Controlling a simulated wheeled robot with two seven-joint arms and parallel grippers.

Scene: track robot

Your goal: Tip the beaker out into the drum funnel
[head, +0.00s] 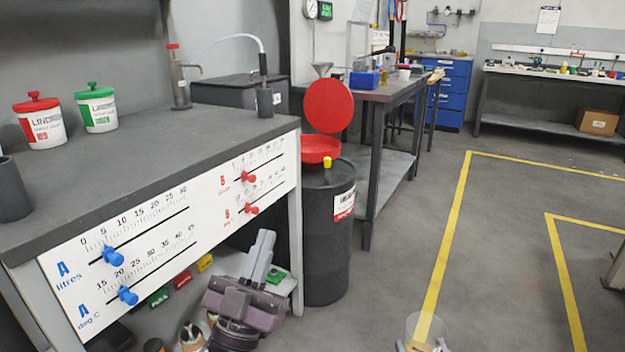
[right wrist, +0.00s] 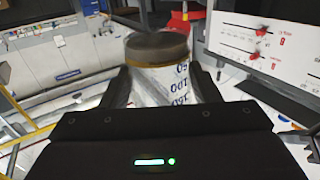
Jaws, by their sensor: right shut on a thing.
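The clear beaker (head: 425,328) is at the bottom edge of the head view, held over the floor by my right gripper (head: 424,346). In the right wrist view the beaker (right wrist: 165,75) stands between my right gripper's fingers (right wrist: 162,92), with blue numbers on its side and a dark brownish top; its contents are unclear. The red drum funnel (head: 320,149) sits on the black drum (head: 325,240), its round red lid (head: 328,105) raised. My left gripper (head: 262,258) is low in front of the bench, left of the drum, fingers upward; its opening is unclear.
The grey bench (head: 150,155) with a slider panel (head: 130,250) stands left of the drum. A workbench (head: 385,92) stands behind and right of it. A yellow cap (head: 326,162) is on the drum top. The floor (head: 400,230) right of the drum is clear.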

